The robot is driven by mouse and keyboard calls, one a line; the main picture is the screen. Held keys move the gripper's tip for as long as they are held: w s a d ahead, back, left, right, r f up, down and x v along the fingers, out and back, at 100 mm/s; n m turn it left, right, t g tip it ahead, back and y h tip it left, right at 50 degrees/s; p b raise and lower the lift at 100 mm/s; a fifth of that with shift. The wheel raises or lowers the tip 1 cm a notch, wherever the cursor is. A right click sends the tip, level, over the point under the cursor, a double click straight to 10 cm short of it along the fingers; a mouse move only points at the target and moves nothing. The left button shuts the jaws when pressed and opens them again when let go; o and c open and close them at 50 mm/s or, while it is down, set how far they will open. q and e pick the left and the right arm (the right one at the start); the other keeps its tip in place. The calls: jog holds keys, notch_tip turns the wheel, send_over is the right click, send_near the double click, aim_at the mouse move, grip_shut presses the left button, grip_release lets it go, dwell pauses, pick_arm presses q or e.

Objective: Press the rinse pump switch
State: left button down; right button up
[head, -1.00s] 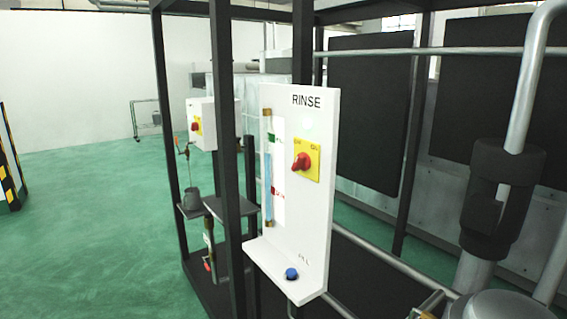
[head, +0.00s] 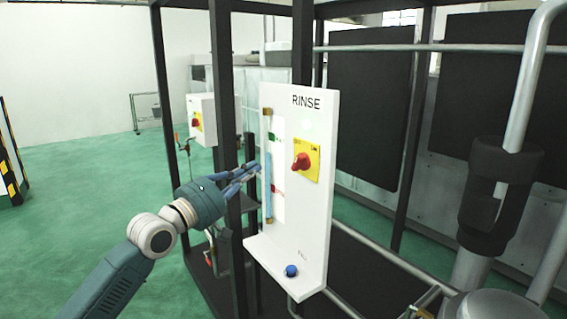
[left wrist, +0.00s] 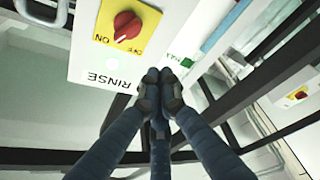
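The white RINSE panel (head: 315,225) stands upright in the middle of the head view. Its red rotary knob (head: 302,161) sits on a yellow plate (head: 313,171). In the left wrist view the knob (left wrist: 127,25) is at the upper left, with ON and OFF marks on its plate. A blue round button (head: 291,271) is on the panel's lower ledge. My left gripper (head: 252,170) is left of the panel, near its gauge tube, apart from the knob and button. In the left wrist view its fingertips (left wrist: 161,82) are together and hold nothing. My right gripper is not in view.
A blue gauge tube (head: 267,160) runs down the panel's left side. Black frame posts (head: 226,130) stand just behind. A second switch box (head: 201,118) is further back. Pipes and a metal vessel (head: 483,304) are at the right. Green floor is open at the left.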

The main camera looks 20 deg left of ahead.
aim_at(294, 156)
pick_arm(q)
jog(key=shift+r, duration=0.1)
jog(key=p+x, duration=0.2)
jog(key=x, duration=0.7)
jog(key=shift+w+d+r+p, duration=0.15)
jog(key=shift+w+r+p, duration=0.1)
jog(key=shift+w+p, duration=0.1)
jog(key=shift+d+f, duration=0.1)
jog(key=shift+d, duration=0.2)
jog(key=shift+s+d+f+p, duration=0.75)
jog(key=shift+s+d+p, duration=0.15)
jog(key=shift+p, duration=0.25)
jog(key=shift+d+f, duration=0.25)
